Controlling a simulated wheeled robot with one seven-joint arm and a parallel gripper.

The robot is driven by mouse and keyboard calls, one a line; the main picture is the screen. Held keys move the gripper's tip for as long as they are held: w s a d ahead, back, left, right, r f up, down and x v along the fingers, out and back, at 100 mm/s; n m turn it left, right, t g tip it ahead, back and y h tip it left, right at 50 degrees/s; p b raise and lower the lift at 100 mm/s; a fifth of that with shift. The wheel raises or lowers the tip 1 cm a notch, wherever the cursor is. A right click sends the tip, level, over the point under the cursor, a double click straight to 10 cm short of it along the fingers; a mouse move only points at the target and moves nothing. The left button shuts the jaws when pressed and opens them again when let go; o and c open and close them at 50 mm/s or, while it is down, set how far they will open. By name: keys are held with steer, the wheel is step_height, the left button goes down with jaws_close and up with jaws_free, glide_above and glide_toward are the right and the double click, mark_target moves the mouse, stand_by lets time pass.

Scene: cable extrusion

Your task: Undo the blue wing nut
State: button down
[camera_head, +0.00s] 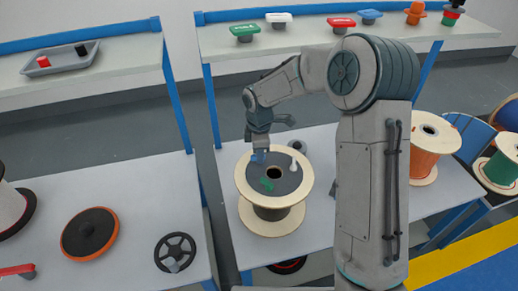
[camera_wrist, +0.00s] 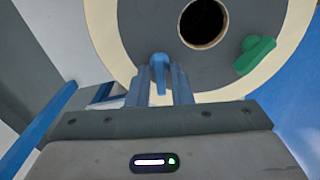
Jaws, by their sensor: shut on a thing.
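The blue wing nut (camera_wrist: 160,62) sits on the dark grey top face of a cable spool, left of the round centre hole in the wrist view. My gripper (camera_wrist: 160,85) is shut on it, with one finger on each side. In the head view my gripper (camera_head: 259,148) reaches down over the back left of the spool (camera_head: 243,187), and the blue wing nut (camera_head: 258,157) shows just under the fingers. A green wing nut (camera_head: 267,184) lies on the same face toward the front; it also shows right of the hole in the wrist view (camera_wrist: 255,54).
A white wing nut (camera_head: 294,165) is on the spool's right side. A black handwheel (camera_head: 175,252) and an orange-rimmed disc (camera_head: 89,233) lie on the left table. Coloured knobs (camera_head: 341,23) stand on the back shelf. More spools (camera_head: 434,143) stand at the right.

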steer(key=shift+n+p, duration=0.65)
steer(key=shift+n, duration=1.05)
steer(key=c, duration=1.5)
jaws_free()
step_height(320, 180, up, 14)
steer(key=shift+f, duration=0.1)
